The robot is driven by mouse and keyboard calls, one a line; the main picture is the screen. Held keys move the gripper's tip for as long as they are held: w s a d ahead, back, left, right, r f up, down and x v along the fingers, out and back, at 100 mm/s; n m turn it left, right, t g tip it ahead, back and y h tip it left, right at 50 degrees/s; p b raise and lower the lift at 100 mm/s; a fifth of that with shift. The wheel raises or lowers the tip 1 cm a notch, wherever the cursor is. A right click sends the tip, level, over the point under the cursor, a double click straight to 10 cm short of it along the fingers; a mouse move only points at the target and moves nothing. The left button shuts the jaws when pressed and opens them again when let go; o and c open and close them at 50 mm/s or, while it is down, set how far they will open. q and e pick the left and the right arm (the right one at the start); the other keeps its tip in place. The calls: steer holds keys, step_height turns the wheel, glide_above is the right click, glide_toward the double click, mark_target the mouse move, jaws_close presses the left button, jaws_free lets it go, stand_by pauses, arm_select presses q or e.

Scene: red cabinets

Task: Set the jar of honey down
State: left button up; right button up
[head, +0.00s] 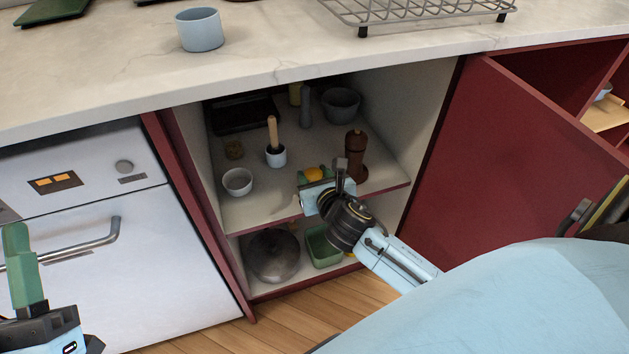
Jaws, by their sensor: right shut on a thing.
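My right gripper (322,177) reaches into the open red cabinet, over the front of its upper shelf (262,207). It is shut on the jar of honey (314,174), of which only a small orange-yellow part shows between the fingers. The rest of the jar is hidden by the gripper, and I cannot tell whether it touches the shelf. My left gripper (24,268) is at the lower left, in front of the white appliance. One green finger shows; its opening is unclear.
On the shelf stand a brown pepper mill (356,155) just right of the gripper, a white bowl (237,181), a mortar with pestle (275,152) and a grey bowl (341,104). Below are a pot (273,255) and green container (323,246). The open door (500,150) is at right.

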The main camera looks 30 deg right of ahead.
arm_select(q)
steer(key=shift+s+r+t, duration=0.35)
steer(key=shift+r+t, duration=0.05)
arm_select(e)
steer(key=shift+f, duration=0.1)
steer(key=shift+f, duration=0.1)
steer(key=o, duration=1.1)
arm_select(q)
steer(key=shift+a, duration=0.1)
